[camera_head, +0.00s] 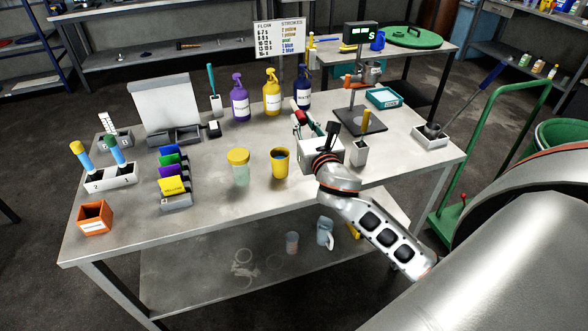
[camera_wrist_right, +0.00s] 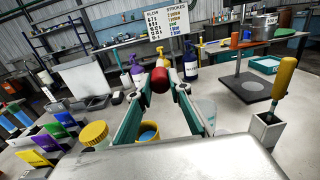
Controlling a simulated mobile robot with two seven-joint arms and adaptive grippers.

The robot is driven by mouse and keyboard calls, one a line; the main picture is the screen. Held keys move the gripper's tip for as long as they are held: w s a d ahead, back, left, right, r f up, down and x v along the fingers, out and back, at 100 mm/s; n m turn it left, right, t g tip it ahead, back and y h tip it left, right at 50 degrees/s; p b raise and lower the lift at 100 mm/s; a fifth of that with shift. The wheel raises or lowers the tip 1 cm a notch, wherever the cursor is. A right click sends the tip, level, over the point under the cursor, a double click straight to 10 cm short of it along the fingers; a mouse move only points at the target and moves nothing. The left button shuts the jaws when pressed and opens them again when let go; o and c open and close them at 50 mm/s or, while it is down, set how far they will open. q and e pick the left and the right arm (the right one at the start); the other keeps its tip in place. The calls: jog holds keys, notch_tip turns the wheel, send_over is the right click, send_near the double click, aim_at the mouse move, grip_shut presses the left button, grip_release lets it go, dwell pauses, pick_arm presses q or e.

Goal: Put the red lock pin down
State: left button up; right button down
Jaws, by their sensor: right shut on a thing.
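My right gripper (camera_wrist_right: 159,90) reaches in over the table; its teal-lined fingers are closed on the red lock pin (camera_wrist_right: 159,79). The pin's rounded red end shows between the fingertips, and the rest of it is hidden. In the head view the gripper (camera_head: 303,121) is above the table's middle, in front of the blue spray bottle (camera_head: 303,90) and left of the disperser stand's dark base plate (camera_head: 372,127). I cannot tell whether the pin touches anything below. My left gripper is not in view.
The table (camera_head: 220,203) holds a yellow cup (camera_head: 280,163), a yellow-lidded jar (camera_head: 239,170), purple (camera_head: 240,101) and yellow (camera_head: 272,95) spray bottles, and a white holder (camera_head: 359,153) with a yellow-handled tool. An orange box (camera_head: 95,218) stands at front left. The front edge has bare room.

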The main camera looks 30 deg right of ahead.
jog(key=b, duration=0.1)
send_over(301, 178)
notch_tip(301, 178, down, 11)
jog(key=shift+d+r, duration=0.1)
notch_tip(301, 178, down, 4)
jog(key=shift+r+b, duration=0.1)
jog(key=shift+b, duration=0.9)
notch_tip(301, 178, down, 4)
jog(key=shift+r+b, duration=0.15)
jog(key=shift+b, duration=0.9)
jog(key=shift+f, duration=0.25)
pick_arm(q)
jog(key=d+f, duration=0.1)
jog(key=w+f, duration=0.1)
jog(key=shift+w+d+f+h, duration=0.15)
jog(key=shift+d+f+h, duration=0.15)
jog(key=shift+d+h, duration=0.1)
pick_arm(e)
jog(key=shift+r, duration=0.1)
jog(key=shift+f, duration=0.2)
jog(key=c, duration=2.1)
grip_release()
jog(key=shift+c, duration=0.2)
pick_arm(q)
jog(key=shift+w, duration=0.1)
